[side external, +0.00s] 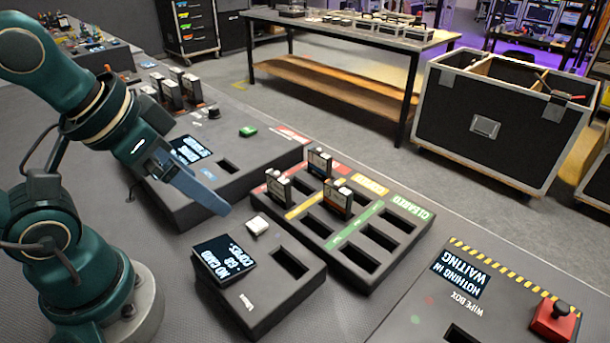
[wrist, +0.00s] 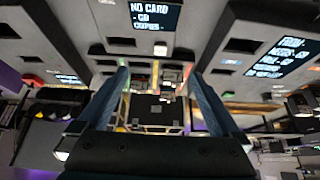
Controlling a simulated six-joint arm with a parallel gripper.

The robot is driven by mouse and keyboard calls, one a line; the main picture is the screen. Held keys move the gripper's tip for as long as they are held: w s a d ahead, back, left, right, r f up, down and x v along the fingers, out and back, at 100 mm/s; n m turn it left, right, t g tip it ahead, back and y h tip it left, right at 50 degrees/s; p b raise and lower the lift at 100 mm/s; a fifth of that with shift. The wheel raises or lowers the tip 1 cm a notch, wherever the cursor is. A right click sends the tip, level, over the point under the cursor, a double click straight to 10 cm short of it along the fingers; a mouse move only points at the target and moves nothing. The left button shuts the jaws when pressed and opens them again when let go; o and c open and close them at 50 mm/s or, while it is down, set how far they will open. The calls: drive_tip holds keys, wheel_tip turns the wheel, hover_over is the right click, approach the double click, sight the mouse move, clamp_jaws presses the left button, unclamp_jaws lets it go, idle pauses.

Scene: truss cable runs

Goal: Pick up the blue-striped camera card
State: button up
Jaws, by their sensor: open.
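Three dark camera cards stand upright in the slotted sorting tray (side external: 395,240) in the side view. The rear card (side external: 320,163) seems to have a bluish stripe, but it is too small to be sure. The left card (side external: 278,187) shows a reddish mark and the front card (side external: 338,198) an orange one. My gripper (side external: 222,209) is open and empty, left of the tray and apart from the cards. In the wrist view its two blue fingers (wrist: 158,74) are spread, with the tray and small cards far off between them.
A reader box (side external: 285,310) with a "NO CARD" screen stands in front of the tray. A larger slotted box (side external: 235,175) is behind my gripper. The wipe box (side external: 500,305) with a red button (side external: 554,319) is at right. More upright cards (side external: 172,92) stand far left.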

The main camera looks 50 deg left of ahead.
drive_tip(key=w+r+t, duration=0.1)
drive_tip(key=w+r, duration=0.5)
drive_tip(key=w, duration=0.2)
drive_tip(key=g, duration=0.1)
hover_over(317, 154)
drive_tip(key=s+d, duration=0.1)
drive_tip(key=s, duration=0.1)
wheel_tip(317, 154, down, 7)
drive_tip(key=shift+g, duration=0.7)
drive_tip(key=x, duration=0.3)
drive_tip(key=s+x, duration=0.1)
drive_tip(key=x, duration=0.1)
drive_tip(key=a+x, duration=0.1)
drive_tip(key=x, duration=0.2)
drive_tip(key=shift+s+f, duration=0.15)
drive_tip(key=shift+f, duration=0.5)
drive_tip(key=shift+x, duration=0.8)
drive_tip(key=c, duration=1.4)
drive_tip(key=shift+r, duration=0.1)
